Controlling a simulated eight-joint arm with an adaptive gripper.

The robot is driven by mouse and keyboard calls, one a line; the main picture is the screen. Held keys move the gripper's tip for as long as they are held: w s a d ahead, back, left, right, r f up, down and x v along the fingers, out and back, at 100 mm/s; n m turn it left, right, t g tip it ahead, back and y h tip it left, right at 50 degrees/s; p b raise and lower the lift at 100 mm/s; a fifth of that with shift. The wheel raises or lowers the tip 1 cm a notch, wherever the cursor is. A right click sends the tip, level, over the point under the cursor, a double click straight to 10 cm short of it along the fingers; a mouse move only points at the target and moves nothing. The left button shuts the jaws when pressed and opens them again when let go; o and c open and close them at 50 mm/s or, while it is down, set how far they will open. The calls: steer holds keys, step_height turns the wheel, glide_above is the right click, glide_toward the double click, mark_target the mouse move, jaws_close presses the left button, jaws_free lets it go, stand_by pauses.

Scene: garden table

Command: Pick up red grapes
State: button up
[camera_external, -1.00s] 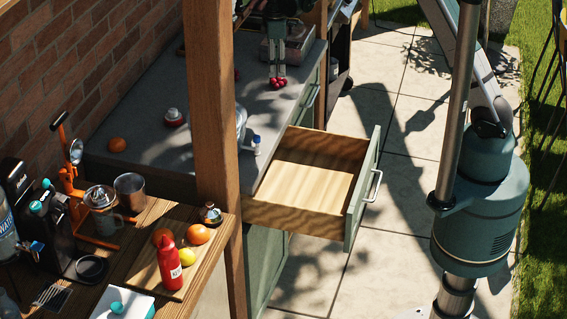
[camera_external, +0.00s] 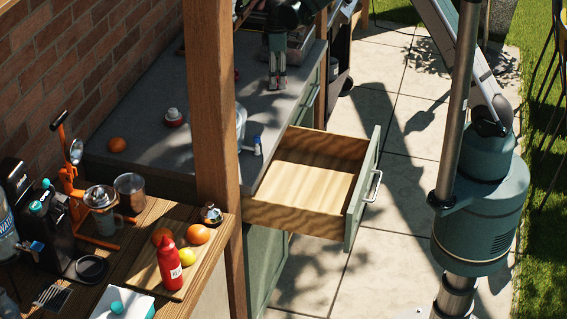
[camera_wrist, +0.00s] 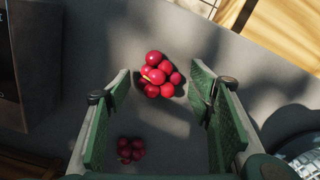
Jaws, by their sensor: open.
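A bright red grape bunch (camera_wrist: 157,76) lies on the grey counter in the wrist view, between and just beyond the tips of my gripper (camera_wrist: 160,92). The two green-padded fingers are wide apart and hold nothing. A second, darker red bunch (camera_wrist: 130,149) lies closer to the gripper's base in that view, in shadow. In the external view my gripper (camera_external: 277,83) points down, low over the far part of the counter, and hides the bright bunch. A small red patch (camera_external: 237,75) shows left of it, partly behind the wooden post.
The grey counter (camera_external: 170,155) has an open, empty wooden drawer (camera_external: 310,185) on its right side. A blue-and-white bottle (camera_external: 255,146) stands near the drawer. A wooden post (camera_external: 214,120) blocks part of the view. A dark box-like object (camera_wrist: 28,70) stands left in the wrist view.

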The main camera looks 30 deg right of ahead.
steer(key=shift+f, duration=0.55)
steer(key=shift+c, duration=0.7)
steer(key=c, duration=0.8)
steer(key=shift+r, duration=0.1)
steer(key=shift+r, duration=4.9)
